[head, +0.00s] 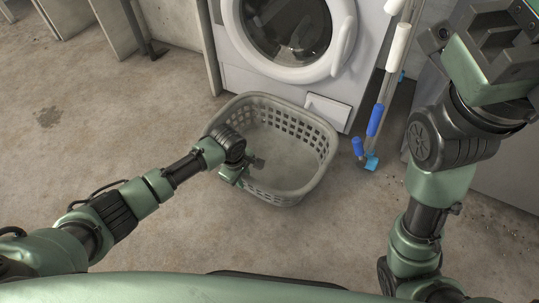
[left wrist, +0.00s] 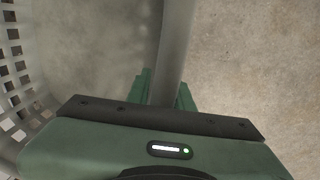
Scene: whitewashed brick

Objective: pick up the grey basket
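The grey basket (head: 311,133) stands upright and empty on the concrete floor, in front of the washing machine. My left gripper (head: 245,170) is at its near-left rim. In the left wrist view the basket's rim (left wrist: 177,40) runs between the two fingers of my left gripper (left wrist: 166,90). The fingers are close together, one on each side of the rim, and look shut on it. The perforated wall shows at the left edge of that view. My right gripper (head: 497,45) is raised at the upper right, away from the basket; its finger opening is unclear.
The white washing machine (head: 235,75) stands right behind the basket. Poles with blue and white parts (head: 377,120) lean to its right, with a blue piece at the floor. A grey panel (head: 205,45) stands left of the machine. The floor at left is clear.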

